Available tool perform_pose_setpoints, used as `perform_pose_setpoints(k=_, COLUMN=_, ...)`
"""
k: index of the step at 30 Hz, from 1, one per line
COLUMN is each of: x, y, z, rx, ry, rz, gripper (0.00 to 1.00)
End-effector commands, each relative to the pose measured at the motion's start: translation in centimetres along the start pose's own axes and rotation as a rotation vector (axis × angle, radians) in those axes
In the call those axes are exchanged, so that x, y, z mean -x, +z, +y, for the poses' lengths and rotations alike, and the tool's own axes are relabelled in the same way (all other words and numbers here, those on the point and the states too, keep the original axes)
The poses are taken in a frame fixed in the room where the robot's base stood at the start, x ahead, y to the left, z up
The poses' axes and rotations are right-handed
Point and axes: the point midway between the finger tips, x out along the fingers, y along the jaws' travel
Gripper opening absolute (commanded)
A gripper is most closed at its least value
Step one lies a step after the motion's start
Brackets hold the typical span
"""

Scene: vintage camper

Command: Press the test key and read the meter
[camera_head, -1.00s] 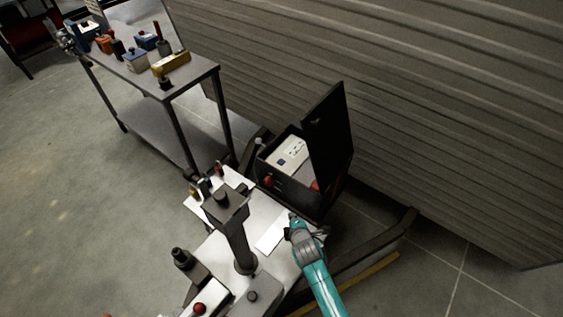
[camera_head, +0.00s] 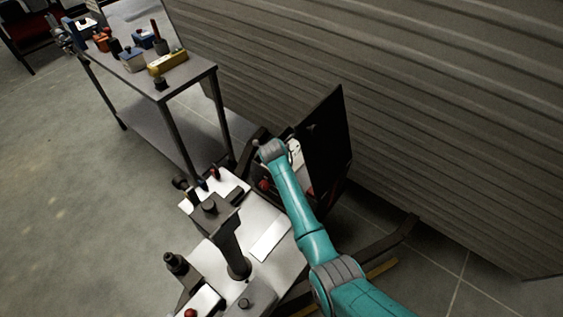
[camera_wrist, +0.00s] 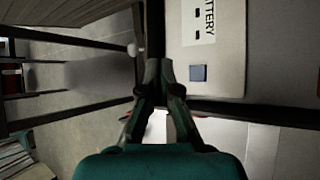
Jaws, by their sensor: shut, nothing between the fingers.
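A pale panel (camera_wrist: 232,70) fills the upper middle of the wrist view. On it are a small blue-grey square key (camera_wrist: 198,73) and a white plate (camera_wrist: 197,25) with the letters "TTERY" and two dark marks. I cannot tell whether this plate is the meter, and no needle or reading shows. My gripper (camera_wrist: 161,65) is shut and empty, its tips just left of the key in the picture; height above the panel is unclear. In the head view the panel (camera_head: 295,152) sits in a black box with its lid (camera_head: 328,140) up, partly hidden by my arm.
The raised lid stands close right of my arm. A metal table (camera_head: 200,72) with several small items stands at upper left. A ribbed wall (camera_head: 420,90) lies behind the box. Open floor (camera_head: 70,200) is at left.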

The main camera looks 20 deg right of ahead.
Motion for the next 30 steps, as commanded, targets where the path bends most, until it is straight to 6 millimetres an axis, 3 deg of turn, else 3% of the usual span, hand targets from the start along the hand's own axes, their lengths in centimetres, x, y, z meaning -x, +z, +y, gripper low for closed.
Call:
perform_pose_setpoints(k=14, x=-0.3, y=-0.2, z=-0.2, rx=0.004, ry=-0.003, rz=0.001, gripper=0.00)
perform_pose_setpoints(k=30, x=-4.6, y=-3.3, z=-3.3, rx=0.003, ry=-0.003, rz=0.001, gripper=0.00)
